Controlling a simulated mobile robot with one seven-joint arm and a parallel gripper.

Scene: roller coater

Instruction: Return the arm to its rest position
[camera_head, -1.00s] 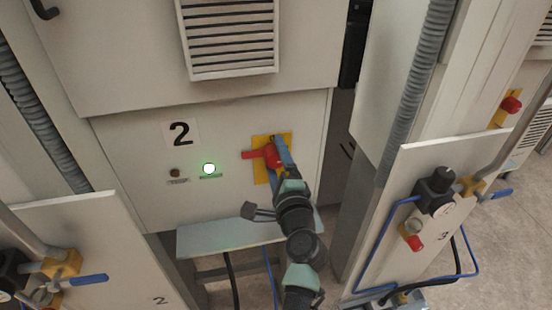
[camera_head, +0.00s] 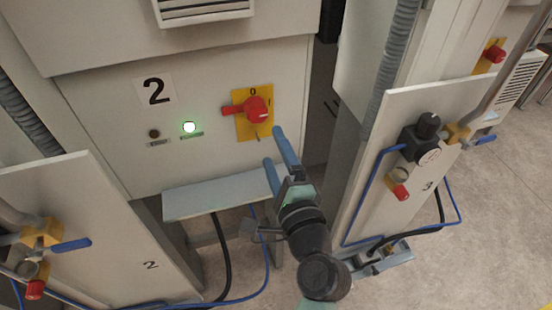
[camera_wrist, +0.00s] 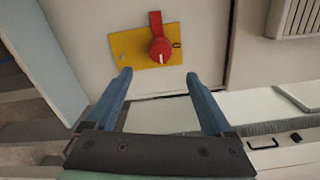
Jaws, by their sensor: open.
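My gripper (camera_head: 274,147) is open and empty, its two blue fingers apart, in front of cabinet 2 and below and right of the red rotary switch (camera_head: 257,109). The switch sits on a yellow plate (camera_head: 240,128) and its handle points left in the head view. The wrist view shows the open fingers (camera_wrist: 158,88) with the red switch (camera_wrist: 160,50) beyond them, apart from them. My arm reaches in from the bottom of the head view.
A green lamp (camera_head: 189,127) is lit beside a dark one (camera_head: 154,133) on the cabinet. A grey shelf (camera_head: 215,196) juts out below. Panel 3 (camera_head: 366,208), with a regulator (camera_head: 420,140), stands close on the right; panel 2 (camera_head: 120,235) on the left. Floor is open at far right.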

